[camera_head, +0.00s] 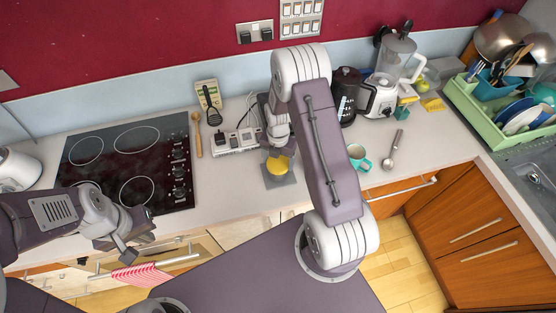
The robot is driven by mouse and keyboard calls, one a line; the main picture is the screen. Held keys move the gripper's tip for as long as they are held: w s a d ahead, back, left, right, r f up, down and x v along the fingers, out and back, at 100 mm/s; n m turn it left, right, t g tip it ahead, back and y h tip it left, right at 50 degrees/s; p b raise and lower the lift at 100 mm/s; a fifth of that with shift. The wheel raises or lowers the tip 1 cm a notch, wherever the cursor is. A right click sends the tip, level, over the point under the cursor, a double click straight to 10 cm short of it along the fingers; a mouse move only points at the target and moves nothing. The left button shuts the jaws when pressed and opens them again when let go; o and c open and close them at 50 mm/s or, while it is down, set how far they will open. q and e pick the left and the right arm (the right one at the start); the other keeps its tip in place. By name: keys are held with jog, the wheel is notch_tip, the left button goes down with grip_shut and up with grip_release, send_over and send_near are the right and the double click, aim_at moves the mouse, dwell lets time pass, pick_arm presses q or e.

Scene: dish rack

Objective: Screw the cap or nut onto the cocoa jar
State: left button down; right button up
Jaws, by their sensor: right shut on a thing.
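A yellow round thing (278,166), perhaps the jar's cap, shows just below my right gripper (274,147), over a grey square pad (279,180) on the worktop. My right gripper points down and is shut at this yellow thing; its fingertips are small and partly hidden by my arm. I cannot make out the cocoa jar, nor whether the yellow thing sits on it. My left gripper (130,249) hangs low at the left, in front of the worktop's edge, away from the pad. Its fingers are too small to judge.
A black hob (125,160) lies left of the pad, with a wooden spoon (197,135) beside it. A striped towel (141,275) hangs near my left gripper.

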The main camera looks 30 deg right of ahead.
jog(key=shift+f, duration=0.2)
dwell(0.3)
jog(key=m, duration=0.4)
jog(key=shift+m, duration=0.3)
jog(key=shift+m, duration=0.8)
jog(key=m, duration=0.3)
jog(key=shift+f, duration=0.1)
jog(key=m, duration=0.4)
jog(key=shift+m, duration=0.3)
